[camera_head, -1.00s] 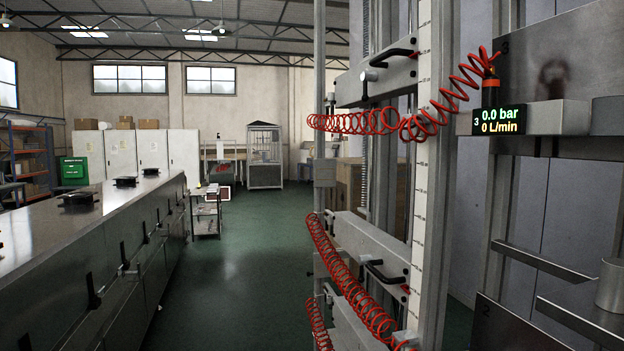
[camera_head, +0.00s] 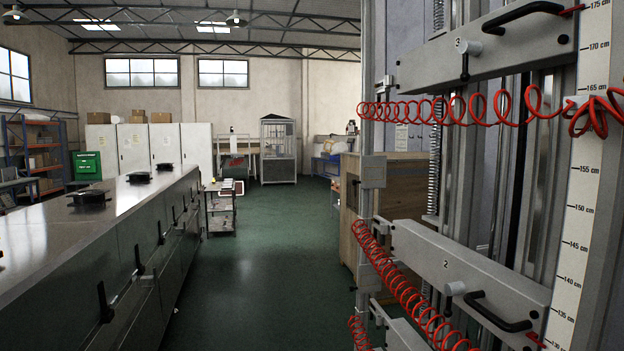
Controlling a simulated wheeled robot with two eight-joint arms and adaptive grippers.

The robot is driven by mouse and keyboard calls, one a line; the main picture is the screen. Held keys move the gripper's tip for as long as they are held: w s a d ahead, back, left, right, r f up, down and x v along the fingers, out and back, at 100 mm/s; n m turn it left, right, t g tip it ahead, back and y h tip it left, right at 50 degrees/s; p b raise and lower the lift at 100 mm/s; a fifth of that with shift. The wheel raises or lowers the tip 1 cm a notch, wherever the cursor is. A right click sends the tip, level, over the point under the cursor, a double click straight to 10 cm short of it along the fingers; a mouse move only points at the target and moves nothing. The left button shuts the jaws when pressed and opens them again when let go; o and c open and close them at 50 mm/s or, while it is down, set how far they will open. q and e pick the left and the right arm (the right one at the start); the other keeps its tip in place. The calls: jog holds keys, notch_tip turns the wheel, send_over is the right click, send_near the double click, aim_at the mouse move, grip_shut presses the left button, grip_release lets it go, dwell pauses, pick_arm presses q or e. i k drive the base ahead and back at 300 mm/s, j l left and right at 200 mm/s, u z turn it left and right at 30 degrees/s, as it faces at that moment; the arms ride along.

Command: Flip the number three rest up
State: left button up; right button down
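The rest marked 3 (camera_head: 500,50) is a grey metal block with a black handle (camera_head: 522,14) and a small pale knob. It sits high on the vertical rack at the right of the head view. A similar block marked 2 (camera_head: 470,275) is mounted below it, with its own black handle (camera_head: 497,312). A height scale (camera_head: 580,215) in centimetres runs along the rack's right side. Neither of my grippers shows in this view.
Red coiled hoses (camera_head: 480,107) hang across the rack. A long metal bench (camera_head: 110,235) with black fittings runs along the left. A small cart (camera_head: 221,210) stands beyond it. The green floor (camera_head: 280,260) between bench and rack is clear. A wooden crate (camera_head: 372,205) stands behind the rack.

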aim_at(373, 168)
jog(key=i+j+u, duration=0.1)
jog(key=i+j, duration=0.35)
jog(key=i, duration=0.15)
jog(key=i+j+u, duration=0.1)
jog(key=i+j, duration=0.3)
jog(key=i, duration=0.15)
